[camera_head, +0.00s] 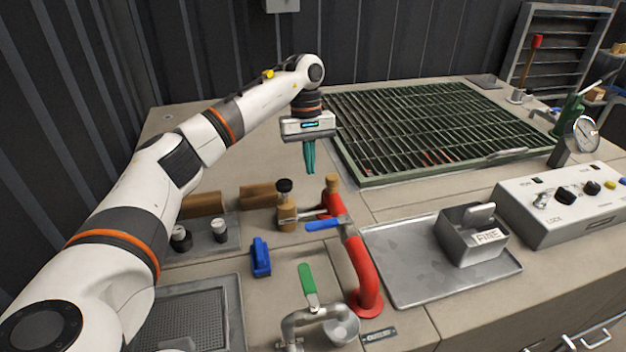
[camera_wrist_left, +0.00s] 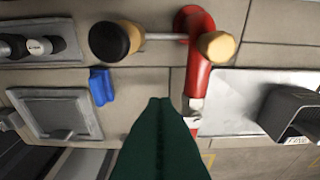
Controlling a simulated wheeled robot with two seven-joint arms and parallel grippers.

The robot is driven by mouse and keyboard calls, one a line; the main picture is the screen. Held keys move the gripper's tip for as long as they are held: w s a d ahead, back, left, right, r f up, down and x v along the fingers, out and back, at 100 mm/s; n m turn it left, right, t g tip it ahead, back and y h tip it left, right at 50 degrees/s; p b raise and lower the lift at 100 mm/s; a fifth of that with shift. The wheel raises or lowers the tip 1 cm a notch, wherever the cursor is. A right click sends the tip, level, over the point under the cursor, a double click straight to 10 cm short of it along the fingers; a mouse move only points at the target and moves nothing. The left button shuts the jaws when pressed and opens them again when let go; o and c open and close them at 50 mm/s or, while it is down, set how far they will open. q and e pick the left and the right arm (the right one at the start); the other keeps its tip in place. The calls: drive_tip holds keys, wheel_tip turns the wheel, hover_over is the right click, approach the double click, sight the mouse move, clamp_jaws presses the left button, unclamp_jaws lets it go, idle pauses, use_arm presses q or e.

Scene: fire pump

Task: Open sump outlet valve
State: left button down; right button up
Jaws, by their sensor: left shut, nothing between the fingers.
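A red pipe (camera_head: 362,265) rises from the bench and carries a blue lever handle (camera_head: 324,225), which points left. A green lever handle (camera_head: 307,279) stands on a grey metal pipe (camera_head: 318,316) in front of it, with a small label at its base too small to read. I cannot tell which is the sump outlet valve. My left gripper (camera_head: 310,160) is shut and empty, pointing down above and behind both levers. In the left wrist view its green fingers (camera_wrist_left: 162,130) lie beside the red pipe (camera_wrist_left: 196,70) and hide part of the bench. My right gripper is not in view.
A brass fitting (camera_head: 287,210) with a black knob and a blue block (camera_head: 261,257) stand left of the pipe. A grey tray (camera_head: 400,285) holding a box marked FINE (camera_head: 470,236) lies to the right. A green grate (camera_head: 430,130) fills the back.

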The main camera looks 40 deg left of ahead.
sight(329, 224)
use_arm(q)
drive_tip(key=s+d+f+p, duration=0.3)
drive_tip(key=s+d+f, duration=0.1)
drive_tip(key=f, duration=0.4)
drive_tip(key=shift+d+f+p, duration=0.2)
drive_tip(key=shift+d+p, duration=0.15)
